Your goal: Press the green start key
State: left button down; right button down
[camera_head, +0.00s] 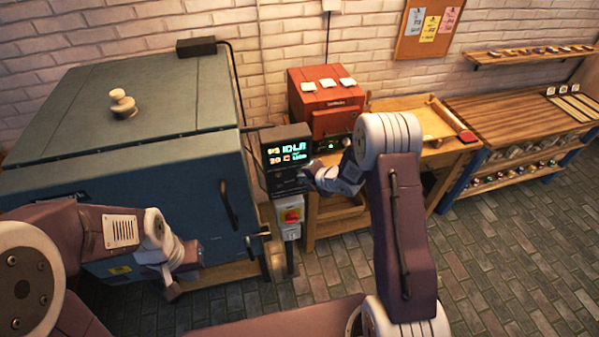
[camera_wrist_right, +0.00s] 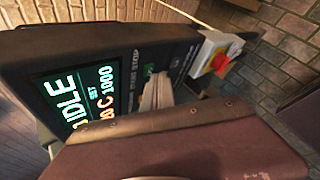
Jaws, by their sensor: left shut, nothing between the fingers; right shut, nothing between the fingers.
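The green start key (camera_wrist_right: 149,69) is a small green-lit button on the dark control panel, beside the lettering, in the right wrist view. The panel (camera_head: 284,142) stands to the right of the blue kiln in the head view; its display (camera_wrist_right: 78,108) reads IDLE and SET 1000. My right gripper (camera_wrist_right: 156,88) is shut and empty, its tips just beside the green key. I cannot tell whether they touch it. In the head view the right gripper (camera_head: 306,177) is at the panel's lower right and hides the keys. My left gripper (camera_head: 172,292) is shut and empty in front of the kiln.
The large blue kiln (camera_head: 110,170) fills the left. A red rotary switch on yellow (camera_head: 291,215) sits below the panel; it also shows in the right wrist view (camera_wrist_right: 219,60). A red machine (camera_head: 325,95) and a wooden bench (camera_head: 430,115) stand right. Brick floor is open at lower right.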

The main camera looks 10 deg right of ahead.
jog(key=shift+w, duration=0.4)
dwell(0.7)
jog(key=shift+s+b, duration=0.6)
jog(key=shift+s, duration=0.2)
jog(key=s+b, duration=0.2)
jog(key=s, duration=0.3)
jog(key=shift+d+b, duration=0.1)
jog(key=shift+b, duration=0.25)
dwell(0.3)
